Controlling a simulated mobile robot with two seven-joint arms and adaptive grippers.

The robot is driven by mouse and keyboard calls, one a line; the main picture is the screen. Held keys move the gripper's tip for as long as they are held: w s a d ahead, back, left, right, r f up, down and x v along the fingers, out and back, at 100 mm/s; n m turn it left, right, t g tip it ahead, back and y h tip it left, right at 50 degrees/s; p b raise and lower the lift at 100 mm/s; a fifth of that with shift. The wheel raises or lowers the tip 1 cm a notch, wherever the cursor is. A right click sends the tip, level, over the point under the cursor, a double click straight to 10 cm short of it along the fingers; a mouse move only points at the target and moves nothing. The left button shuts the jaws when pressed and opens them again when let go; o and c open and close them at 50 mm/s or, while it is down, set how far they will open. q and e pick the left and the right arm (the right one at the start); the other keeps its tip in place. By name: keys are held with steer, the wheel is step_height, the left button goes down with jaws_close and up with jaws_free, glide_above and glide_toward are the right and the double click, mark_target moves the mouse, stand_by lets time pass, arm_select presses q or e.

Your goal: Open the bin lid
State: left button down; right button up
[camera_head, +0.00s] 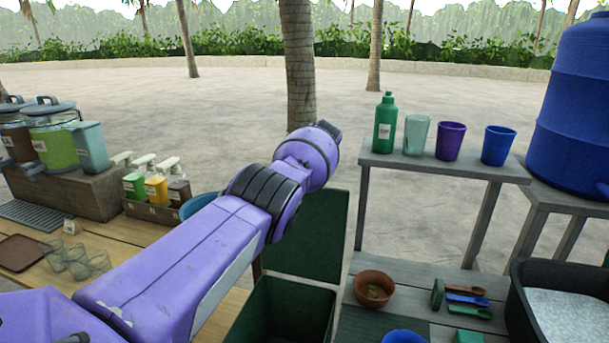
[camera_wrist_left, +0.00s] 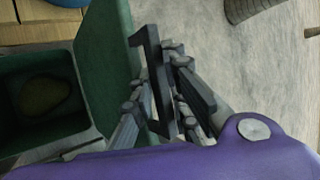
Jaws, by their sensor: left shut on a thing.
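The dark green bin (camera_head: 285,315) stands at the lower middle of the head view. Its lid (camera_head: 312,235) is swung up and back, and the bin's mouth is uncovered. In the left wrist view the lid (camera_wrist_left: 105,65) stands beside the open bin (camera_wrist_left: 60,130), which has a brownish lump (camera_wrist_left: 45,95) inside. My left gripper (camera_wrist_left: 165,85) is shut on a dark bracket-shaped handle at the lid's outer edge. In the head view my left arm hides this gripper. My right gripper is not in view.
A wooden counter with jars (camera_head: 55,140), bottles (camera_head: 155,188) and clear glasses (camera_head: 75,258) is at left. At right are a shelf (camera_head: 440,170) with cups, a clay pot (camera_head: 374,288), spoons and a black tub (camera_head: 520,310). A palm trunk (camera_head: 298,70) rises behind.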

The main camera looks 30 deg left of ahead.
arm_select(q)
steer(key=shift+d+f, duration=0.1)
steer(key=shift+f, duration=0.2)
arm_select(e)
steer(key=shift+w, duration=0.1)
arm_select(q)
steer(key=c, duration=1.8)
jaws_free()
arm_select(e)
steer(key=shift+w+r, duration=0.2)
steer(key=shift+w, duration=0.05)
arm_select(q)
steer(key=shift+r, duration=0.1)
steer(key=shift+r, duration=0.15)
steer(key=shift+s+d+r, duration=0.15)
steer(key=shift+d+r, duration=0.1)
steer(key=shift+r, duration=0.3)
steer(key=v, duration=1)
steer(key=shift+s+d, duration=0.25)
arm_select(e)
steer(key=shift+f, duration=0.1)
